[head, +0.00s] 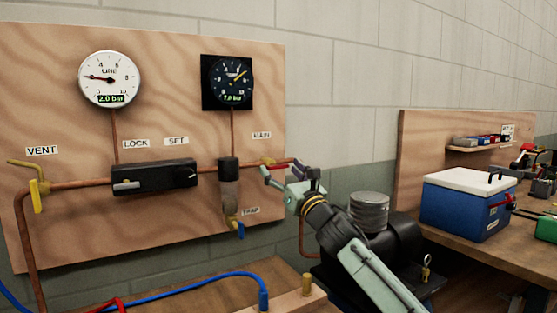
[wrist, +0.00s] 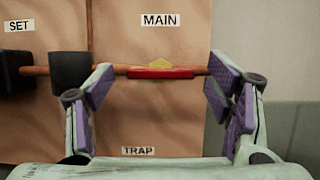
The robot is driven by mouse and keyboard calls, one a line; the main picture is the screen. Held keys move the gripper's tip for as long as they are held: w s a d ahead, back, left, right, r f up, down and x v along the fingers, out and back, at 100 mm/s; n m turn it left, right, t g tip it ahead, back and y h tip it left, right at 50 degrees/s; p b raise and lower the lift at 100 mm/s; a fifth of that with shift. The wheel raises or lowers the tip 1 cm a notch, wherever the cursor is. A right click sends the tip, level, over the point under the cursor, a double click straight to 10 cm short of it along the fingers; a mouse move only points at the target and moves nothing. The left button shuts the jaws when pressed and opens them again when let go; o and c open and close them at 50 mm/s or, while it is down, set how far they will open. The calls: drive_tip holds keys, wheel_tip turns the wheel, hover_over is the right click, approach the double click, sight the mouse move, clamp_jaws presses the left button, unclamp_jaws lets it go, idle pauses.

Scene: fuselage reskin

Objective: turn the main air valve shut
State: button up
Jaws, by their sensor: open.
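The main air valve has a red lever handle (wrist: 161,73) with a yellow piece above it. In the wrist view the handle lies level, along the copper pipe under the MAIN label (wrist: 166,20). My gripper (wrist: 160,88) is open, with purple-padded fingers to the left and right of the handle. The handle is between the fingers in the picture, and I see no clear contact. In the head view my gripper (head: 284,171) is at the right end of the board's pipe and partly hides the valve.
A wooden board (head: 60,110) carries a white gauge (head: 109,79) showing 2.0 bar and a dark gauge (head: 231,80). A black regulator block (head: 153,177) and a filter bowl (head: 229,185) sit left of the valve. A blue cooler (head: 468,207) stands on the right bench.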

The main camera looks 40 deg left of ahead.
drive_tip(key=shift+p+x, duration=0.3)
drive_tip(key=shift+x, duration=1)
drive_tip(key=shift+c, duration=0.4)
drive_tip(key=c, duration=1.1)
